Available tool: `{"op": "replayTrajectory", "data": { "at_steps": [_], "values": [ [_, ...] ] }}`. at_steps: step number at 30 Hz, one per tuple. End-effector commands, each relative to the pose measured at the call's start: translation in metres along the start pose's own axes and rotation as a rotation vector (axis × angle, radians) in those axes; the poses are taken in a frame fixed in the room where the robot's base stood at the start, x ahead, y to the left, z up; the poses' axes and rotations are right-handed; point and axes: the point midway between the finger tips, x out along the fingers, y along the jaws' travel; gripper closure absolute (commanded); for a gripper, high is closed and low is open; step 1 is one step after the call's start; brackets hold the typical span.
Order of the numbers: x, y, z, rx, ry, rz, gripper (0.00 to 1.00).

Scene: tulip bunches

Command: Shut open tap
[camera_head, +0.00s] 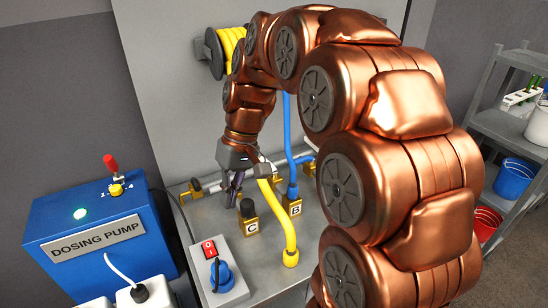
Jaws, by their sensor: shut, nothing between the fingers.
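A pale metal pipe (210,187) runs along the back of the grey bench. Small brass taps sit on it, one with a dark handle (196,185) left of my gripper and one (279,182) to the right; another shows farther right (308,168). I cannot tell which tap is open. My gripper (233,192) is shut and empty, pointing down by the pipe, between the left tap and the brass block marked C (247,226). The gripper hides part of the pipe, and I cannot tell whether it touches anything.
Block C has a black cap; block B (292,206) joins a blue hose (288,135). A switch box (222,276) and blue dosing pump (98,235) stand at left. My arm covers the right side.

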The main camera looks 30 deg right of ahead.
Motion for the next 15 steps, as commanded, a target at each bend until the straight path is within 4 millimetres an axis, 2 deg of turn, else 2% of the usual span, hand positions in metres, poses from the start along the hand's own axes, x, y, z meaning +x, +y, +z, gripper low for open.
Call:
{"op": "replayTrajectory", "data": {
  "at_steps": [1, 3, 8, 15],
  "values": [
    [-0.004, 0.008, -0.018, -0.001, 0.013, -0.021, 1.00],
    [-0.011, 0.016, -0.037, -0.010, 0.033, -0.048, 1.00],
    [-0.025, 0.040, -0.080, -0.030, 0.076, -0.110, 1.00],
    [-0.043, 0.090, -0.136, -0.064, 0.155, -0.181, 1.00]
  ]
}}
